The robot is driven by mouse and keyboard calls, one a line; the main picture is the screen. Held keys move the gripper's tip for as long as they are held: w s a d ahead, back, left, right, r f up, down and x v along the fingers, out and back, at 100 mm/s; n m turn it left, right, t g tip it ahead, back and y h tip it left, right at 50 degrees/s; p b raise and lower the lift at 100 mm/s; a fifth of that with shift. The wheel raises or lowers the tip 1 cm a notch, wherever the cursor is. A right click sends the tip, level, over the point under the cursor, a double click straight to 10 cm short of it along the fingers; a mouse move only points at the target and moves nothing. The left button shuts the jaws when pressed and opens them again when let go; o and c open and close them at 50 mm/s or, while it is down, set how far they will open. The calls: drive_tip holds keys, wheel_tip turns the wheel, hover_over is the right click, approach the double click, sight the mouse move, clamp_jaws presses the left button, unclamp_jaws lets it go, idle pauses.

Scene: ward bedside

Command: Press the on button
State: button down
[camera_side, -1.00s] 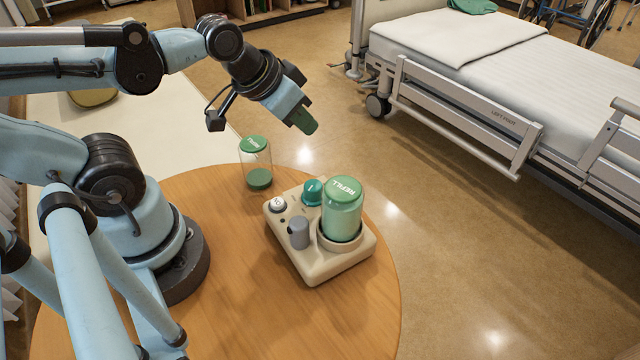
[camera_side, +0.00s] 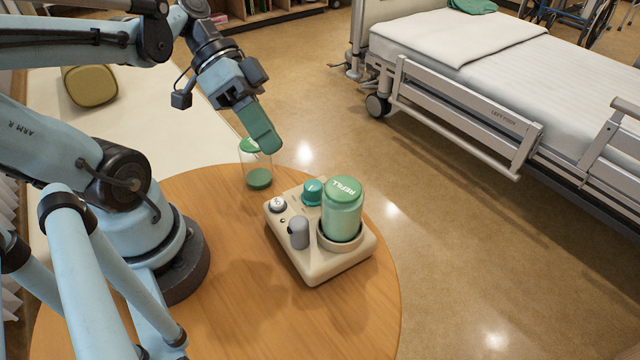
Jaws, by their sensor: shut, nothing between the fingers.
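A beige device (camera_side: 316,268) sits on the round wooden table. At its left back corner is a round white-topped button (camera_side: 277,204) with a dark mark that I cannot read for sure. A teal knob or button (camera_side: 312,191) is at its back, and a grey knob (camera_side: 299,233) is near its front. A green jar marked REFILL (camera_side: 342,210) stands upright in a ring on its right. My gripper (camera_side: 266,142) is shut and empty, pointing down. In the picture it is above and behind the device, apart from it, and overlaps the top of a second jar.
The second clear jar (camera_side: 259,178) with green contents and a green lid stands at the back of the wooden table (camera_side: 235,300), left of the device. The table front is clear. A bed (camera_side: 480,70) stands at the right.

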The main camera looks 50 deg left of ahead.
sight(274, 198)
drive_tip(key=shift+f, duration=0.2)
drive_tip(key=shift+f, duration=4.2)
drive_tip(key=shift+f, duration=0.2)
drive_tip(key=shift+f, duration=0.25)
drive_tip(key=shift+f, duration=0.45)
drive_tip(key=shift+r, duration=0.9)
drive_tip(key=shift+r, duration=0.1)
